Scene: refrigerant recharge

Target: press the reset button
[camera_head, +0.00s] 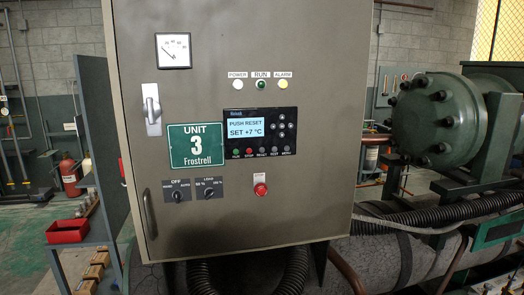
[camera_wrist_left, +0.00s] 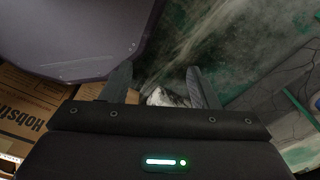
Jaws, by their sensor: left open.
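The controller (camera_head: 261,133) is a black unit on the grey cabinet door, and its screen (camera_head: 244,127) reads "PUSH RESET" and "SET +7 °C". Below the screen is a row of small buttons. The reset button (camera_head: 262,151) is the dark one in the middle, right of the red stop button (camera_head: 249,152). My left gripper (camera_wrist_left: 158,79) shows only in the left wrist view. Its two fingers are apart with nothing held between them; a pale crumpled thing lies beyond. Neither gripper shows in the head view, so nothing covers the controller there.
A red emergency knob (camera_head: 260,189), two rotary switches (camera_head: 209,192) and a door handle (camera_head: 152,109) stick out from the cabinet (camera_head: 215,232). Green machinery (camera_head: 435,118) stands at right. A cardboard box (camera_wrist_left: 30,108) lies left of my left gripper in its wrist view.

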